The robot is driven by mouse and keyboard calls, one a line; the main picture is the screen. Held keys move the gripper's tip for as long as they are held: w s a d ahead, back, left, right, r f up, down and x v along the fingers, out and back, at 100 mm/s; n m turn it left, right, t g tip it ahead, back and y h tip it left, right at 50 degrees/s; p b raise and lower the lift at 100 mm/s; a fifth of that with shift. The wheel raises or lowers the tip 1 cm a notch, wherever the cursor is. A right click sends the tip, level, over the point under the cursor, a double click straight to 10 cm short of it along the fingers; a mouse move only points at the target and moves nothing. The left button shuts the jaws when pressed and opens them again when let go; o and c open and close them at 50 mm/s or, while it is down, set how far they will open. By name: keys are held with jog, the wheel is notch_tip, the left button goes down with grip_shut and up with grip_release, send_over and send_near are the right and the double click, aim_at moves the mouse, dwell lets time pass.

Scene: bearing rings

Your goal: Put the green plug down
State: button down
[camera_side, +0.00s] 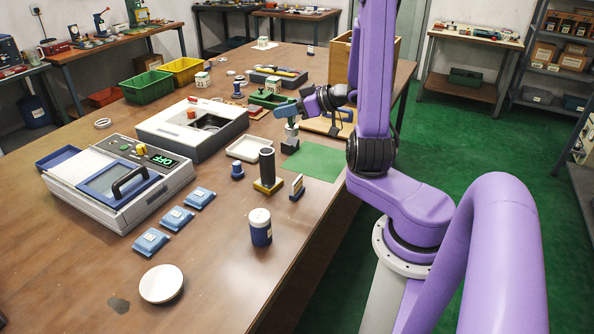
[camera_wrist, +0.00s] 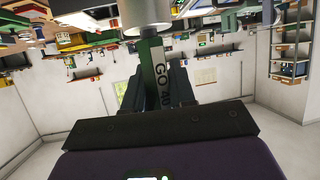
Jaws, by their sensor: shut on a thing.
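The green plug (camera_wrist: 154,70) has a green handle marked "GO 40" and a pale metal cylinder at one end. My gripper (camera_wrist: 165,85) is shut on the green handle in the wrist view, where the room appears upside down. In the side view my gripper (camera_side: 298,106) reaches in from the right, sideways, with the green plug (camera_side: 286,109) at its tip. The pale metal part shows below the handle, above a dark block near the green mat (camera_side: 318,161). I cannot tell whether the plug touches anything beneath it.
A grey machine (camera_side: 190,128) is left, a wooden box (camera_side: 340,61) behind. The mat's middle is clear.

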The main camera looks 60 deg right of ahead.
jog(key=shift+s+d+f, duration=1.05)
jog(key=shift+s+f, duration=2.15)
jog(key=shift+s, duration=0.65)
jog(key=shift+h, duration=0.3)
jog(key=shift+w+d+f, duration=1.35)
jog(key=shift+w+f, duration=0.55)
jog(key=shift+f, duration=0.3)
jog(key=shift+w+d+f, duration=1.35)
jog(key=shift+w+f, duration=0.55)
jog(key=shift+f, duration=0.25)
jog(key=shift+w+d+f, duration=1.35)
jog(key=shift+w+f, duration=0.55)
jog(key=shift+f, duration=0.3)
jog(key=shift+f, duration=0.15)
jog(key=c, duration=0.9)
grip_release()
jog(key=shift+c, duration=0.2)
